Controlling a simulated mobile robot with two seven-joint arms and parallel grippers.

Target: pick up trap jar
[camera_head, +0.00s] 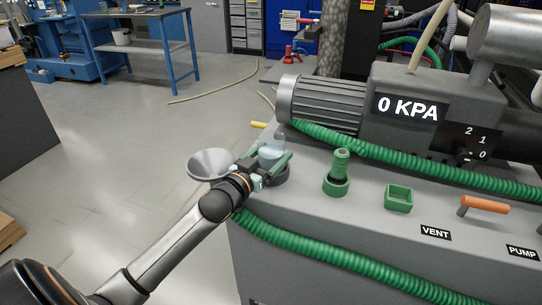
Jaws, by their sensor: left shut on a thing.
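The trap jar (270,153) is a small clear jar with pale blue contents, standing in a dark round seat at the left end of the grey pump bench (310,195). My left gripper (272,168) reaches in from the lower left and is shut on the jar, with its green-tipped fingers around the jar's sides. The fingers hide part of the jar. I cannot tell whether the jar is lifted from its seat. My right gripper is not in view.
A grey funnel (210,164) is just left of the gripper. Green hoses (420,176) run behind and along the front. The pump motor (322,104) is behind.

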